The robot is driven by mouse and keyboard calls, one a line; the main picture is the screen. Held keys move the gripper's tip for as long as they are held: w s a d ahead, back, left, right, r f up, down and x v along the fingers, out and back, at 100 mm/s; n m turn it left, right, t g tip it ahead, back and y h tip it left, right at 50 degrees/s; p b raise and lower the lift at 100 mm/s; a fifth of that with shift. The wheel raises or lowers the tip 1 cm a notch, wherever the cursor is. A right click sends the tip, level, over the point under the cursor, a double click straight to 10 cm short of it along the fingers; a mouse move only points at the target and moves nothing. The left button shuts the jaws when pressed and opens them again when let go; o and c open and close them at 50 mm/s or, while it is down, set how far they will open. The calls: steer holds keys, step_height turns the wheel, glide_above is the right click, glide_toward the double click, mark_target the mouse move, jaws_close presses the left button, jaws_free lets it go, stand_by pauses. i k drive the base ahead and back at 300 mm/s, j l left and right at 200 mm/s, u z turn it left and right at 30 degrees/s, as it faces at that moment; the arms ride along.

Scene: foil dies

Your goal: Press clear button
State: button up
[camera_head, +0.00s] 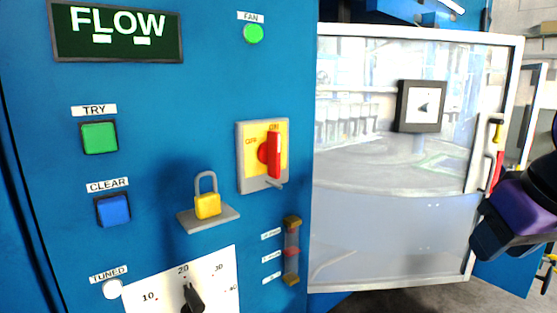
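The clear button (113,209) is a blue square button on the blue panel at the left, under a white label (107,185) reading CLEAR. Nothing covers it. My gripper (484,240) is at the right edge of the view, black and purple, in front of the glazed door and far to the right of the button. Its fingers are dark and close to the camera, and I cannot tell whether they are open or shut.
A green TRY button (99,137) is above the blue one, and a white TUNED lamp (112,289) below. A red rotary switch (273,154), a yellow padlock (208,205) on a small shelf and a dial (220,285) are nearby. A framed glass door (395,250) stands at the right.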

mark_target(114, 211)
steer(key=u, duration=1.5)
